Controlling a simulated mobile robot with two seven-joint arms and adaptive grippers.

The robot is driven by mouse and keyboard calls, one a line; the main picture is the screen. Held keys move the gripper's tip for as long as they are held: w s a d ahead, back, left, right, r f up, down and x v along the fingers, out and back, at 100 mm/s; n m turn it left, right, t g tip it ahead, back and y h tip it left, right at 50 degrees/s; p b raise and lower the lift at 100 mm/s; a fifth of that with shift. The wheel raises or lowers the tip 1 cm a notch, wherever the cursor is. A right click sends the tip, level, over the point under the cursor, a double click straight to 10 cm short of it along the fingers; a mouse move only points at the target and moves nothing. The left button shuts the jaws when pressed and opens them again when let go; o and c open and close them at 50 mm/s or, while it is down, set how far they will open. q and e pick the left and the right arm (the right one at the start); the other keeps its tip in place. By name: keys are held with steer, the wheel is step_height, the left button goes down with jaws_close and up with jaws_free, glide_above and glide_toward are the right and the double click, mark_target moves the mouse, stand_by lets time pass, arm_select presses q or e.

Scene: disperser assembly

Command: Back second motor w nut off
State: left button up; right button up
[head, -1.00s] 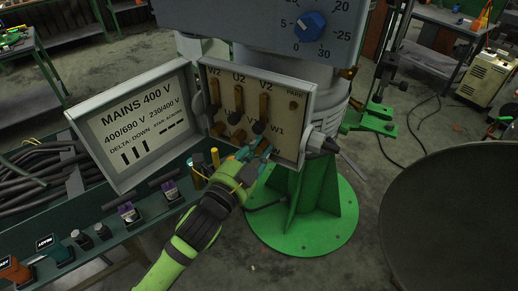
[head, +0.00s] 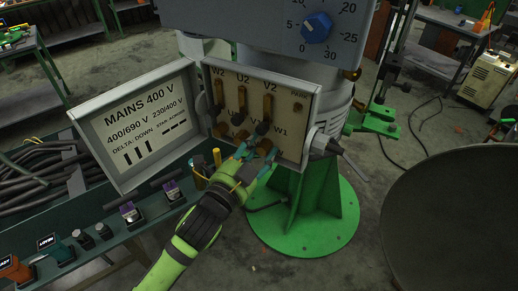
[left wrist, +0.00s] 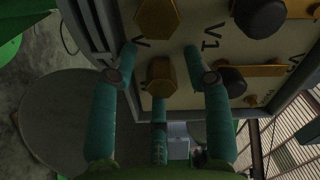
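The open grey terminal box (head: 305,128) holds brass link bars and dark round caps, with labels W2, U2 and V2 on top and W1 at lower right. A larger brass hex piece (left wrist: 158,18) and two dark caps (left wrist: 260,17) are beyond. The nut is largely hidden by the fingers in the head view. My right gripper is not in view.
The open lid (head: 137,125) marked MAINS 400 V hangs left of the box. A grey cable plug (head: 327,145) sticks out at the right side. A green bench (head: 110,232) with tools lies at lower left. A large dark round surface (head: 460,220) fills the right.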

arm_select(q)
steer(key=shift+s, duration=0.3)
steer(key=v, duration=1.1)
steer(key=shift+a, duration=0.2)
steer(key=shift+s, duration=0.15)
